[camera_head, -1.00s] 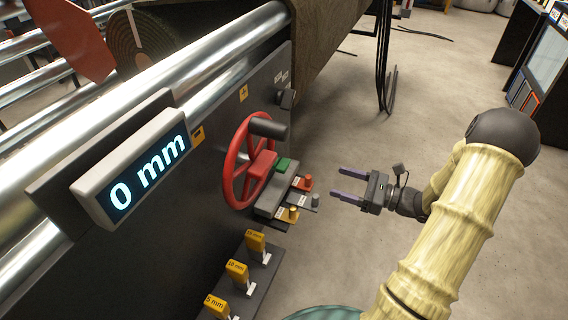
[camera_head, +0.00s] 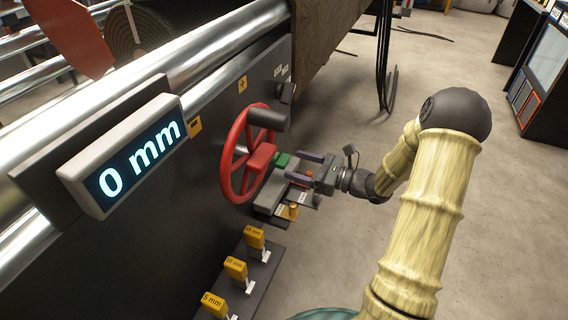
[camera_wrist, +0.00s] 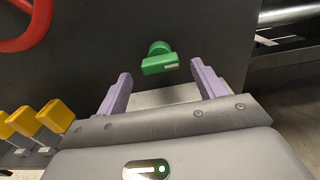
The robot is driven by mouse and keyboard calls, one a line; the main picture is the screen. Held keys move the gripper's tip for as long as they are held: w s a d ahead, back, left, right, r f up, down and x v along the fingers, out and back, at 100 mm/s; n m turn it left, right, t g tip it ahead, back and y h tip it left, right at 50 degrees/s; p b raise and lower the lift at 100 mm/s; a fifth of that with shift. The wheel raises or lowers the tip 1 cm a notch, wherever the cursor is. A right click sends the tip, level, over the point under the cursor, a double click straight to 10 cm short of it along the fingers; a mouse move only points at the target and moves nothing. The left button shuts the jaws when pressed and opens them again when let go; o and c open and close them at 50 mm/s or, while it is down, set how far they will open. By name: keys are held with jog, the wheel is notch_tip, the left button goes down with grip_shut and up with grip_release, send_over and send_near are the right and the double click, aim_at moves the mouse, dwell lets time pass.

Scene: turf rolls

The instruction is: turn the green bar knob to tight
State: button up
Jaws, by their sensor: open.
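The green bar knob (camera_wrist: 160,63) stands out from the dark machine panel in the wrist view, its bar lying nearly level with a pale mark at its right end. In the head view the knob (camera_head: 282,160) shows just right of the red handwheel. My gripper (camera_wrist: 164,84) is open and empty, its two purple fingers pointing at the panel. The knob lies ahead of the fingertips, between their lines, and no finger touches it. In the head view my gripper (camera_head: 298,168) is close to the knob's right side. Any tight marking is too small to read.
The red handwheel (camera_head: 226,160) with a dark handle is close left of the knob. Yellow labelled blocks (camera_head: 236,268) stand lower down. The display (camera_head: 130,165) reads 0 mm. Open floor lies to the right.

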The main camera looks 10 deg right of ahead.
aim_at(288, 162)
jog(key=x, duration=0.5)
jog(key=shift+b, duration=0.4)
jog(key=shift+c, duration=0.2)
jog(key=c, duration=1)
